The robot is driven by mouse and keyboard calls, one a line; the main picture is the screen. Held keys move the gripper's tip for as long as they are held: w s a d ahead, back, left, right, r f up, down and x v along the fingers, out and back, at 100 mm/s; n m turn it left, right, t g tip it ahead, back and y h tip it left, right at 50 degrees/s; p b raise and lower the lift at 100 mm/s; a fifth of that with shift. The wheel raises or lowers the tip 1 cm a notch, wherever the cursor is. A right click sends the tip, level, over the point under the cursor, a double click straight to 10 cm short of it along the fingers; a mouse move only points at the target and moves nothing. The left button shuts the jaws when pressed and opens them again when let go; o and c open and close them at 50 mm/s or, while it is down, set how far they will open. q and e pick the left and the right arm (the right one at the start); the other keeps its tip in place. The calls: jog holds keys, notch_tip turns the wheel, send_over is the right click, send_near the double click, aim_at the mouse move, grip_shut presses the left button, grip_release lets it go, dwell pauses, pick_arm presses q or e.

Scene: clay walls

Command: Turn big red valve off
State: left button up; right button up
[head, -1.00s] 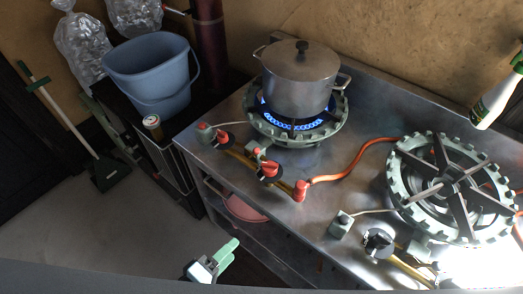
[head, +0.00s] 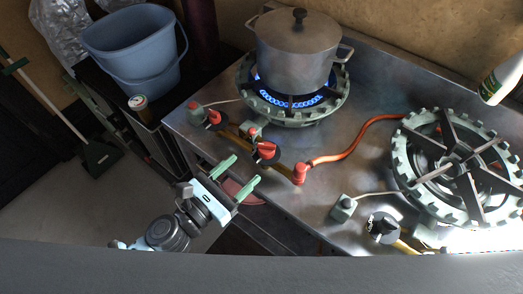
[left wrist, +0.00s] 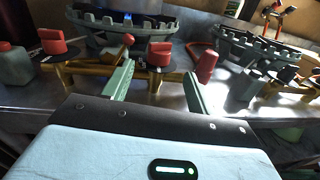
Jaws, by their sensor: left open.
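Two red valve knobs on black discs sit along the front edge of the lit stove: one further left (head: 213,117) and one nearer the middle (head: 265,150), which looks a little larger. Both show in the left wrist view, the left knob (left wrist: 51,42) and the middle knob (left wrist: 160,53). My left gripper (head: 244,169) is open and empty, just in front of and below the middle knob, apart from it. In the left wrist view its green fingers (left wrist: 159,72) point towards that knob, which appears between the fingertips. My right gripper is not in view.
A lidded pot (head: 296,52) stands on the lit burner (head: 290,115) with blue flame. A red pipe fitting (head: 300,174) joins an orange hose (head: 350,150). A second, unlit burner (head: 403,175) and black knob (head: 383,228) are at right. A blue bucket (head: 130,50) stands left.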

aim_at(261, 153)
pick_arm(q)
jog(key=shift+p+x, duration=0.35)
jog(key=shift+x, duration=3.55)
jog(key=c, duration=0.9)
